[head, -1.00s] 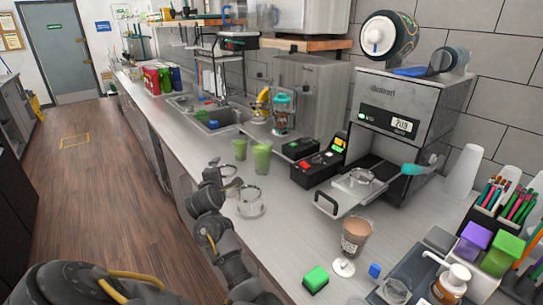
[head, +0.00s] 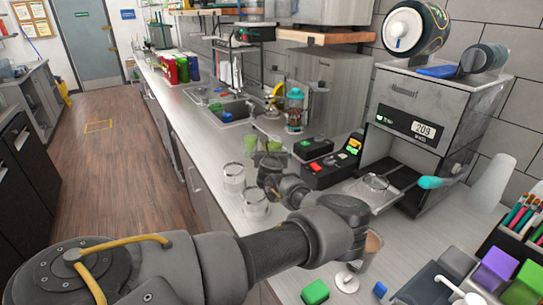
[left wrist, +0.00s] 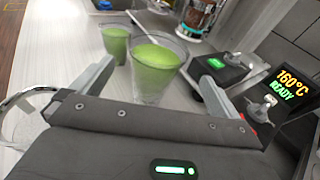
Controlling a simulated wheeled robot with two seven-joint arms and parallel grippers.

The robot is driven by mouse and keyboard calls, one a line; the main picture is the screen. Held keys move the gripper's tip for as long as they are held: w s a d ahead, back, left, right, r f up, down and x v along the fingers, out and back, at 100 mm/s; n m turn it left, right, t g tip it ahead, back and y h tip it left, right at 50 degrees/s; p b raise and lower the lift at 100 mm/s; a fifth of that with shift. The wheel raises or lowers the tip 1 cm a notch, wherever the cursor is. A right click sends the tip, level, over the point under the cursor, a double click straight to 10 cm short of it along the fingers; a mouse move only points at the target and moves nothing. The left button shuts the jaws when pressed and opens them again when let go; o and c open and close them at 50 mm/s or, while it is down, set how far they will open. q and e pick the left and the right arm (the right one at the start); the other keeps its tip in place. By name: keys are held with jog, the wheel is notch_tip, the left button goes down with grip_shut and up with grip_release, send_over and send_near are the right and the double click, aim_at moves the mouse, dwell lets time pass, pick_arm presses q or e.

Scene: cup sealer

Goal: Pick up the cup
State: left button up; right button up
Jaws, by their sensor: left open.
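Two clear cups of green drink stand on the counter, a left one (head: 250,144) and a right one (head: 274,147). In the left wrist view the nearer, larger cup (left wrist: 157,68) stands upright between and just ahead of the spread fingers. The farther cup (left wrist: 115,43) is behind it to the left. My left gripper (head: 267,163) is open and empty, close in front of the cups, and partly covers the right one; its fingers also show in the left wrist view (left wrist: 155,82). I cannot tell whether a finger touches the cup. My right gripper is out of view.
Empty glass containers (head: 233,178) stand left of my gripper. A control box (head: 330,166) and the sealing machine (head: 425,130) with its pulled-out tray (head: 385,198) stand to the right. A brown drink (head: 370,247) is partly hidden by my arm.

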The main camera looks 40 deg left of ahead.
aim_at(272, 148)
pick_arm(q)
jog(key=shift+x, duration=1.25)
jog(key=shift+w+a+f, duration=0.1)
jog(key=shift+a+f, duration=0.05)
jog(key=shift+a, duration=0.05)
jog(key=shift+w+a+p, duration=0.1)
jog(key=shift+p, duration=0.45)
jog(key=p+x, duration=0.2)
jog(key=x, duration=0.2)
jog(key=shift+a, duration=0.15)
jog(key=shift+w+a, duration=0.2)
